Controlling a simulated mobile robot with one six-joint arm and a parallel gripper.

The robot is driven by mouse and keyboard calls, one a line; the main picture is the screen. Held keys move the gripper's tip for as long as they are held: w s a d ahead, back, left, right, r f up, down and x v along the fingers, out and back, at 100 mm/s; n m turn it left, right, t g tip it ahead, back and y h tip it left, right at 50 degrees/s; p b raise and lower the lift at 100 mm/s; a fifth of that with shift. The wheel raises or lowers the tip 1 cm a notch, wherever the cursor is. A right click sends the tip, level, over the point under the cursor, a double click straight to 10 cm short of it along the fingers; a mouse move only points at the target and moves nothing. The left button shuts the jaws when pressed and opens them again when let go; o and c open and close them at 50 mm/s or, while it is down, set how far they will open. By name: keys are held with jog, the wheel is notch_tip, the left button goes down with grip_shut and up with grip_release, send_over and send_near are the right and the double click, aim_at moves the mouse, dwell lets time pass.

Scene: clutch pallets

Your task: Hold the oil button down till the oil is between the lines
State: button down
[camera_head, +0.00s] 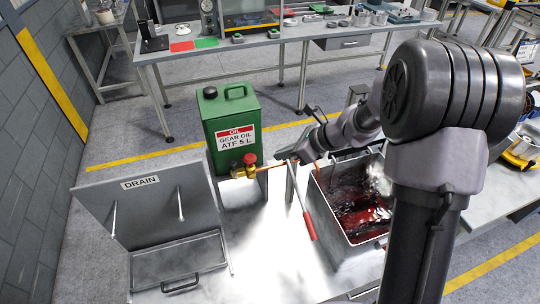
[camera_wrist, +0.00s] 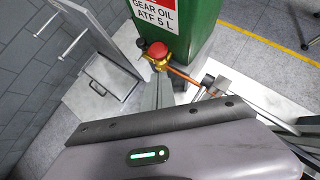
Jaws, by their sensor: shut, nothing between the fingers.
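A copper pipe (camera_wrist: 187,76) runs right from the valve. My gripper (camera_wrist: 163,78) is shut and empty, its fingers pointing towards the valve. Contact with the button cannot be told. A steel tank (camera_head: 329,211) holds dark red liquid. No level lines can be made out.
A drain tray (camera_head: 180,259) with a raised panel (camera_head: 143,205) is at left. My arm covers part of the tank's right side. A workbench (camera_head: 290,34) stands behind.

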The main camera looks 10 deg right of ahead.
jog(key=shift+v, duration=1.95)
